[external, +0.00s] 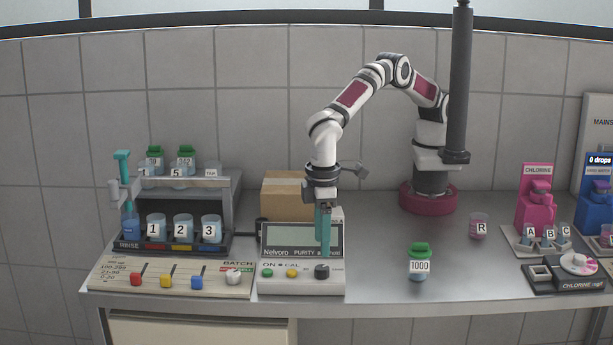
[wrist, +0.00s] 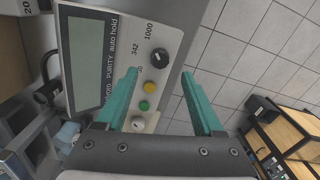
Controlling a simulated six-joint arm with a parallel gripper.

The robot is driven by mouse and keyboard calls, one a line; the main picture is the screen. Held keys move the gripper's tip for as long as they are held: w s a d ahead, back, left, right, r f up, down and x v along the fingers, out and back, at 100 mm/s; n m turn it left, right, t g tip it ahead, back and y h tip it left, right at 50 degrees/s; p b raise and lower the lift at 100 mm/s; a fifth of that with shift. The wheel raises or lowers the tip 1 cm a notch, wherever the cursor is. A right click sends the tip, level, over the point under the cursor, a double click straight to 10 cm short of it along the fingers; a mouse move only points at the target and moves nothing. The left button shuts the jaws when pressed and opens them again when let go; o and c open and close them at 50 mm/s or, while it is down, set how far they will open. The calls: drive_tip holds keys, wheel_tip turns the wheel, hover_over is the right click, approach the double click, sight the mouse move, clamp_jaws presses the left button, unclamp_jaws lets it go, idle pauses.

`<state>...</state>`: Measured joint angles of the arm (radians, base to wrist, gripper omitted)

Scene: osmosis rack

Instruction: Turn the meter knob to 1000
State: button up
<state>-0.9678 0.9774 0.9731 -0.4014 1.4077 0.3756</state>
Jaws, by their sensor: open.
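The meter (external: 301,284) is a pale box with a grey display, standing near the front of the bench. Its black knob (external: 321,271) sits at the right end of the front panel.
A green-capped bottle marked 1000 (external: 420,264) stands right of the meter. A cardboard box (external: 285,190) is behind it. The batch panel (external: 115,279) and cup rack are close on the left. A cup marked R (external: 478,228) and the chlorine station are further right.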

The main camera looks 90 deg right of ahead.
sight(321, 264)
wheel_tip(321, 264, up, 9)
drive_tip(key=shift+r, duration=0.15)
drive_tip(key=w+d+r+m, duration=0.15)
drive_tip(key=d+r, duration=0.25)
drive_tip(key=d, duration=0.8)
drive_tip(key=d+r+m, duration=0.2)
drive_tip(key=d+r, duration=0.3)
drive_tip(key=d, duration=0.6)
drive_tip(key=s+d+f+m+y, duration=0.1)
drive_tip(key=s+d+m, duration=0.1)
drive_tip(key=s+d, duration=0.8)
drive_tip(key=s+d+f+m, duration=0.2)
drive_tip(key=s+d+f, duration=0.3)
drive_tip(key=s+d, duration=0.2)
drive_tip(key=shift+s+d+f+y, duration=0.35)
drive_tip(key=shift+s+d+y, duration=0.05)
drive_tip(key=shift+s, duration=0.7)
